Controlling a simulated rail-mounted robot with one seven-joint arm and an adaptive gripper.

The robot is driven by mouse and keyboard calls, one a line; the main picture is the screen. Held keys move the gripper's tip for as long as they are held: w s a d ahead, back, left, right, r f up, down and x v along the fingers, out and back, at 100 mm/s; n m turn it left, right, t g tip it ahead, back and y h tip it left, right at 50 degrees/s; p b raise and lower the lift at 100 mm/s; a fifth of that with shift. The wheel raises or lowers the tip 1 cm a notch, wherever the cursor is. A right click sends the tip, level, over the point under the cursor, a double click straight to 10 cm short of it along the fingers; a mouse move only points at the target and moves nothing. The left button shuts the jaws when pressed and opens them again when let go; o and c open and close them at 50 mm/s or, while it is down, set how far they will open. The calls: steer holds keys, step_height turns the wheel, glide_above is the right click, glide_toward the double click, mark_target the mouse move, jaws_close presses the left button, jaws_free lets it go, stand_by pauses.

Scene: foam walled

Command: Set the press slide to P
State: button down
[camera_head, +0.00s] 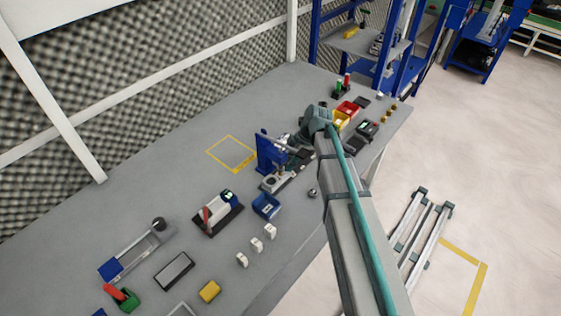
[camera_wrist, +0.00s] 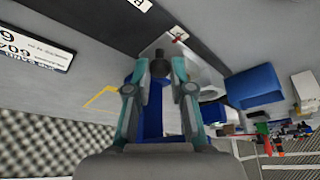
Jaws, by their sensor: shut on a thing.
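The blue press (camera_head: 268,152) stands on the grey bench around the middle of the head view, with a light metal base (camera_head: 275,183). My gripper (camera_wrist: 160,66) reaches in from the right and is beside the press; my arm hides much of it in the head view. In the wrist view its two teal-and-grey fingers close around a dark knob (camera_wrist: 159,62), which I take for the slide's knob. A grey plate with a small red mark (camera_wrist: 179,38) lies just beyond it. A white tag (camera_wrist: 139,4) is cut by the top edge. I cannot read the slide's position.
A blue bin (camera_head: 266,206) sits in front of the press. Yellow (camera_head: 341,118) and red (camera_head: 348,107) bins stand behind my arm. A yellow-taped square (camera_head: 231,153) of bare bench lies left of the press. A foam wall (camera_head: 150,65) bounds the back.

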steer(key=shift+s+a, duration=0.15)
steer(key=shift+s, duration=0.05)
steer(key=c, duration=1)
jaws_free()
steer(key=shift+w+d+r, duration=0.1)
steer(key=shift+d+r, duration=0.15)
steer(key=shift+r, duration=0.25)
steer(key=v, duration=1)
steer(key=shift+d+r, duration=0.2)
steer(key=shift+r, duration=0.15)
